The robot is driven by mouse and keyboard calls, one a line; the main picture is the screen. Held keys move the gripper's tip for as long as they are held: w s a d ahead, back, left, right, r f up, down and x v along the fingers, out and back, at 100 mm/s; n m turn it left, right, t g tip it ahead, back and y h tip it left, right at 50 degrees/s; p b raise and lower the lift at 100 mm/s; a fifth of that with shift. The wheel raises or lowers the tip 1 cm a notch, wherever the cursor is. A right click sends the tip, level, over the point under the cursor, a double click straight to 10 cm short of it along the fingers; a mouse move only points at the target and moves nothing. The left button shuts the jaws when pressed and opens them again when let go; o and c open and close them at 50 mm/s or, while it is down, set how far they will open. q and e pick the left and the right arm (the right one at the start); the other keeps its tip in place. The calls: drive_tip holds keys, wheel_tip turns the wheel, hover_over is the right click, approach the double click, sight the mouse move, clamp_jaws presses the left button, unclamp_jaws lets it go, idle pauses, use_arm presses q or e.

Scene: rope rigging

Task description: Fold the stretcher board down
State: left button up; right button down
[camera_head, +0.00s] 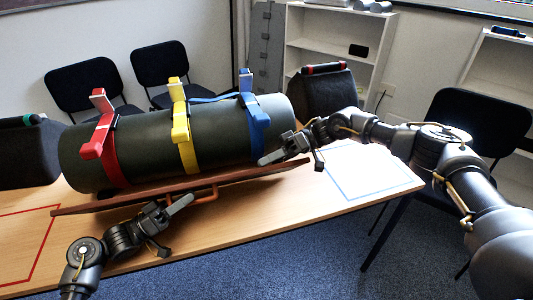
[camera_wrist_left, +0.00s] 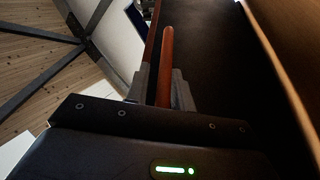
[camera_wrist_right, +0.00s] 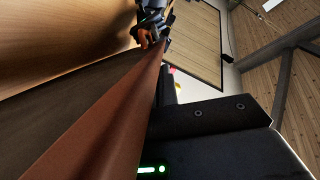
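The long brown stretcher board (camera_head: 120,206) runs along the front of a dark green roll (camera_head: 150,152) on the table. An orange handle (camera_head: 206,196) sticks out from its front edge. My left gripper (camera_head: 187,202) is at the handle's left end. In the left wrist view, the orange bar (camera_wrist_left: 168,60) lies between my left fingers (camera_wrist_left: 162,88), but dark shading hides whether they clamp it. My right gripper (camera_head: 268,159) is at the board's right part, in front of the roll. In the right wrist view, the board's edge (camera_wrist_right: 105,125) runs close beside it; its fingers are largely hidden.
Red (camera_head: 108,150), yellow (camera_head: 182,130) and blue (camera_head: 252,120) straps wrap the roll. The table (camera_head: 240,215) has a red outline (camera_head: 38,250) at left and a white, blue-edged area (camera_head: 368,172) at right. Chairs (camera_head: 482,125) and shelves (camera_head: 335,50) stand around.

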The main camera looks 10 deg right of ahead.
use_arm(q)
drive_tip(key=v, duration=0.5)
drive_tip(key=shift+a+f, duration=0.1)
drive_tip(key=shift+a, duration=0.2)
use_arm(e)
drive_tip(key=shift+w+f, duration=0.1)
drive_tip(key=shift+f, duration=0.1)
use_arm(q)
drive_tip(key=s+a, duration=0.3)
drive_tip(key=a, duration=0.8)
use_arm(e)
drive_tip(key=shift+r, duration=0.1)
